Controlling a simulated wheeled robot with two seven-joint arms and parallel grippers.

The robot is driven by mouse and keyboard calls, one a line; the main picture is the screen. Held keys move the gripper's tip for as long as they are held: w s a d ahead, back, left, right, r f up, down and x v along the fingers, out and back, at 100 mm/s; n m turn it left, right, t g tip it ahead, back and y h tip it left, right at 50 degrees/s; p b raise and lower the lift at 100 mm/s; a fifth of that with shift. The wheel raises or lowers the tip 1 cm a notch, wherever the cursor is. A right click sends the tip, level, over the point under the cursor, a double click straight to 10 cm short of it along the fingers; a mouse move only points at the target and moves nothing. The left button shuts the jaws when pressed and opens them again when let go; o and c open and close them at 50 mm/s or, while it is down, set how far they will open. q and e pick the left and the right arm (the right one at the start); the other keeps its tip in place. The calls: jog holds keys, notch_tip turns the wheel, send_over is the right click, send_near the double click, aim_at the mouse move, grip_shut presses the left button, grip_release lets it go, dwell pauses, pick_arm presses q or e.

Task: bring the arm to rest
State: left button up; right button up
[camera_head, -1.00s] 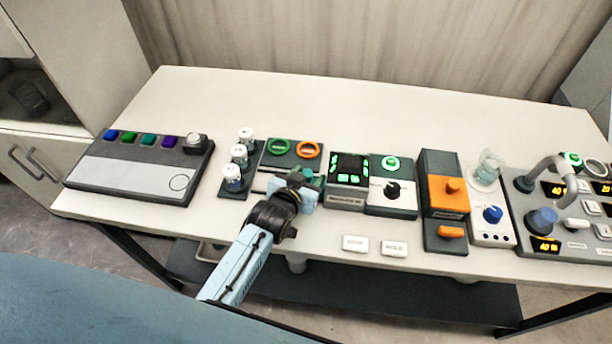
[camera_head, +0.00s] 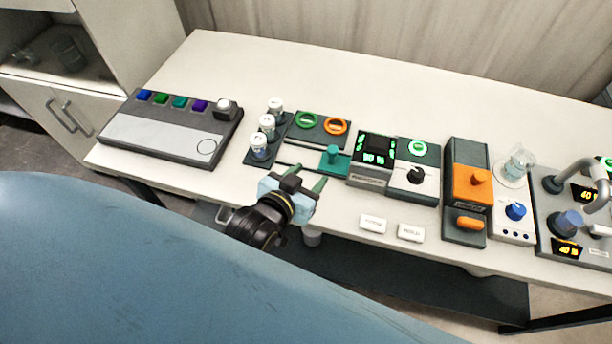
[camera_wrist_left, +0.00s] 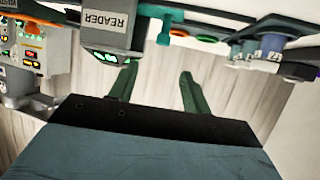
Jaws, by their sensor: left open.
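My left gripper (camera_head: 306,180) is open and empty in the head view, at the front edge of the table (camera_head: 345,75). Its two green fingers point toward a teal knob (camera_head: 333,158) on a small block, with a gap between them and it. In the left wrist view the fingers (camera_wrist_left: 157,82) are spread apart with only pale background between them. The reader (camera_wrist_left: 110,28) and other devices lie beyond the fingertips there. My right gripper is not in view.
Vials (camera_head: 267,124) stand in a rack beside the green ring (camera_head: 306,120) and orange ring (camera_head: 335,126). A grey panel with coloured buttons (camera_head: 160,135) is at the left. An orange-handled device (camera_head: 472,182) is to the right. Two white labels lie near the front edge. The table's back is clear.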

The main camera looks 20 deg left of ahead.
pick_arm(q)
jog(key=shift+s+r, duration=0.1)
jog(key=shift+s, duration=0.2)
dwell(0.4)
jog(key=s+a+g+y, duration=0.1)
jog(key=s+a+g, duration=0.2)
jog(key=s+g, duration=0.35)
jog(key=s+a+g, duration=0.3)
jog(key=s, duration=0.7)
notch_tip(320, 180, down, 29)
jog(key=s+m+g+b, duration=0.1)
jog(key=g+b, duration=0.1)
jog(key=b, duration=0.3)
jog(key=s+a+f+b, duration=0.2)
jog(key=s+f+b, duration=0.2)
jog(key=s+f, duration=1.2)
notch_tip(320, 180, down, 4)
jog(key=shift+s+a+r+g, duration=0.2)
jog(key=shift+s+a+g, duration=0.05)
jog(key=shift+s+g, duration=0.2)
